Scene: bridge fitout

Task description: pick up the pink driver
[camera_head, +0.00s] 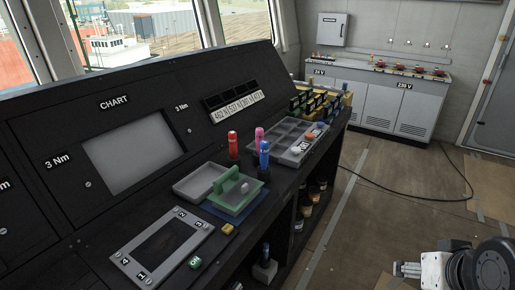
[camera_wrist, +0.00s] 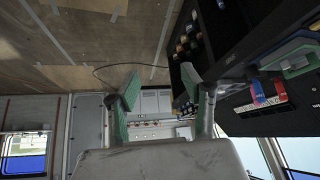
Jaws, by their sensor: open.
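The pink driver (camera_head: 259,137) stands upright on the console's front ledge in the head view, behind a blue driver (camera_head: 264,153) and right of a red driver (camera_head: 233,145). Its lower part is hidden. My gripper (camera_wrist: 158,82) is open and empty in the wrist view, its green-padded fingers apart over open floor. In the head view my arm shows only at the lower right, well away from the drivers. Red and blue handles (camera_wrist: 259,92) show at the right of the wrist view; I cannot make out the pink one there.
A grey compartment tray (camera_head: 292,152) lies right of the drivers. A light tray (camera_head: 196,184) and a green tray (camera_head: 237,198) lie in front. A panel with a screen (camera_head: 162,245) is nearer. Cabinets (camera_head: 375,97) line the back wall. The floor (camera_head: 390,190) is mostly clear; a cable crosses it.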

